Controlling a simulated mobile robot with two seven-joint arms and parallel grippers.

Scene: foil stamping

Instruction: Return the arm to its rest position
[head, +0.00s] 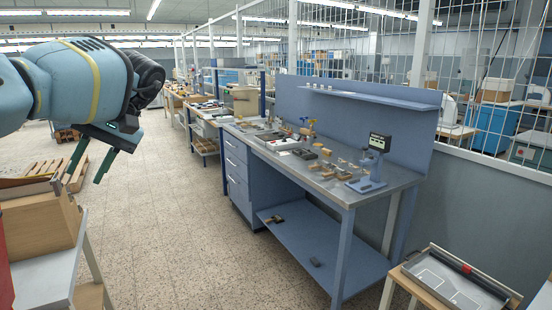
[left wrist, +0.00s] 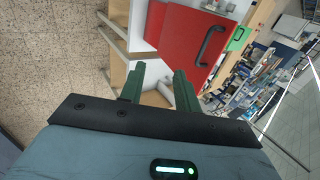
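My left arm comes in from the left in the head view, with its open, empty gripper (head: 90,160) in the air over the aisle, well left of the blue workbench. Its two green fingers point down and stand apart. In the left wrist view the gripper (left wrist: 158,80) also shows apart fingers with nothing between them. Beyond the fingers are a red case (left wrist: 190,45) with a dark handle and a light wooden stand. My right gripper is in neither view.
The blue workbench (head: 350,200) carries several small tools, wooden-handled pieces and a device with a display (head: 380,142). A cardboard box (head: 40,222) stands on a table at the lower left, below the gripper. A grey tray (head: 455,285) is at the lower right. The floor (head: 165,230) between is clear.

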